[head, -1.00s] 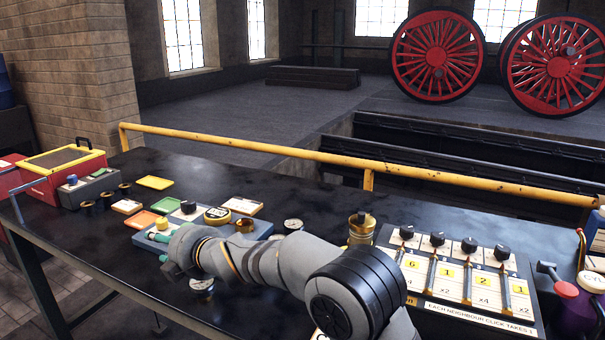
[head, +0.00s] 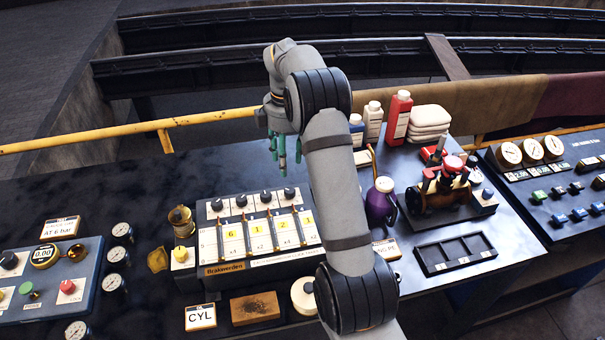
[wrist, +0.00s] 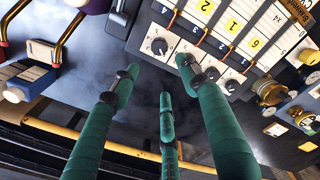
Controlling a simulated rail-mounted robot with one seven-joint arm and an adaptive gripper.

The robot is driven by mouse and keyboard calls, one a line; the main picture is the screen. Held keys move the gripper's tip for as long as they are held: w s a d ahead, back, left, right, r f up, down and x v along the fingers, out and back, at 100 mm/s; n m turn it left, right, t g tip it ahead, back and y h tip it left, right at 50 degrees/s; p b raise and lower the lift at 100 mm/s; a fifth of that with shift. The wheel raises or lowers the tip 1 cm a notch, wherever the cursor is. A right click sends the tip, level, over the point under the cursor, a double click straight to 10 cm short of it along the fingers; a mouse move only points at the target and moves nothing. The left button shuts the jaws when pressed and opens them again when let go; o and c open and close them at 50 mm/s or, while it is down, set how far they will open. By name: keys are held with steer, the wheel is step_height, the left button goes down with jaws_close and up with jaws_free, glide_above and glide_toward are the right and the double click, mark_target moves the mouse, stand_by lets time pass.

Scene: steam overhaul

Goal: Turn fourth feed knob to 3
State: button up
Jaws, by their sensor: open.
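The feed board (head: 262,240) lies on the dark bench, with a row of black knobs along its far edge. The fourth feed knob (head: 289,193) is the rightmost; the yellow window in its column (head: 306,219) shows 1. The other windows show 6, 1 and 2 from the left. My gripper (head: 284,155) has green fingers, spread and empty, above the board's far right side. In the wrist view the board is turned round, and the fourth knob (wrist: 159,46) shows just beyond the fingers (wrist: 160,76), apart from them.
A brass oiler (head: 181,222) stands left of the board. A purple can (head: 381,203), bottles (head: 399,116) and a valve model (head: 445,190) stand to the right. A yellow rail (head: 215,117) runs behind the bench. A brown block (head: 255,308) lies in front.

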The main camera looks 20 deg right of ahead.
mark_target(290, 190)
steer(key=f, duration=0.7)
steer(key=f+p, duration=0.1)
steer(key=f, duration=0.2)
steer(key=shift+s+d+f, duration=0.3)
steer(key=shift+s+d, duration=0.05)
steer(key=shift+s, duration=0.05)
steer(key=shift+c, duration=0.6)
jaws_close()
